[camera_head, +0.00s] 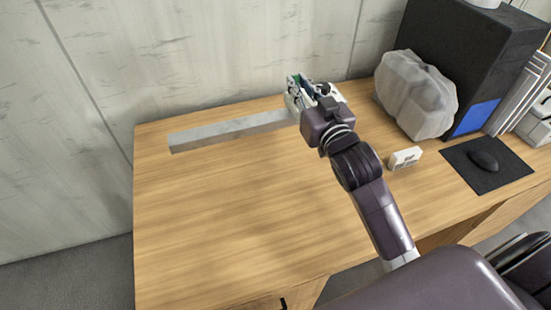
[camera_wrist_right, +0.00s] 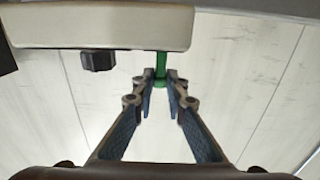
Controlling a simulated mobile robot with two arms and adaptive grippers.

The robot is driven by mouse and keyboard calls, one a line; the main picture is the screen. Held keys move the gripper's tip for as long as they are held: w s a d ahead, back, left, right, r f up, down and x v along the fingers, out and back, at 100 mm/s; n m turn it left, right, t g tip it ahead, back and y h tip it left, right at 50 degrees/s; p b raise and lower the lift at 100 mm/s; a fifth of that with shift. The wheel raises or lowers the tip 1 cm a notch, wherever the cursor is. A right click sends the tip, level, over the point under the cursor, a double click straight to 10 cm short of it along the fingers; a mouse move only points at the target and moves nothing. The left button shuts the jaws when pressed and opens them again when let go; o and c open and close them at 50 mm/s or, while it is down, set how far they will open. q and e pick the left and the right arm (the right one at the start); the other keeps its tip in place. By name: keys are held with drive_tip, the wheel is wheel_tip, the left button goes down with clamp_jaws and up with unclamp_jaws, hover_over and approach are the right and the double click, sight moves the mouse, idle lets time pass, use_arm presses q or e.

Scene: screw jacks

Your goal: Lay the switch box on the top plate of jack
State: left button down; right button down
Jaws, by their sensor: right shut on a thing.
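My right gripper (camera_head: 298,88) is over the back of the desk. In the right wrist view its fingers (camera_wrist_right: 162,88) are closed on a thin green part (camera_wrist_right: 161,66). A wide cream body (camera_wrist_right: 100,25) with a black knob (camera_wrist_right: 97,60) is just beyond the fingertips; I cannot tell whether it belongs to the jack or the switch box. In the head view the gripper and wrist hide most of what is there. A small white box with dark marks (camera_head: 404,158) stands on the desk right of my arm; I cannot tell if it is the switch box. My left gripper is not in view.
A long grey bar (camera_head: 230,131) lies on the desk (camera_head: 230,210), its right end by my gripper. To the right are a grey covered lump (camera_head: 416,95), a black case (camera_head: 465,60) and a mouse (camera_head: 484,160) on a dark mat (camera_head: 505,173). The desk's front left is clear.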

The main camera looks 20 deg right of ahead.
wheel_tip(320, 180, down, 19)
drive_tip(key=b, duration=0.1)
drive_tip(key=shift+b, duration=0.4)
drive_tip(key=shift+f, duration=0.15)
drive_tip(key=c, duration=2.3)
unclamp_jaws()
drive_tip(key=shift+f, duration=0.3)
drive_tip(key=o, duration=0.4)
drive_tip(key=shift+s+r, duration=0.1)
drive_tip(key=shift+c, duration=0.2)
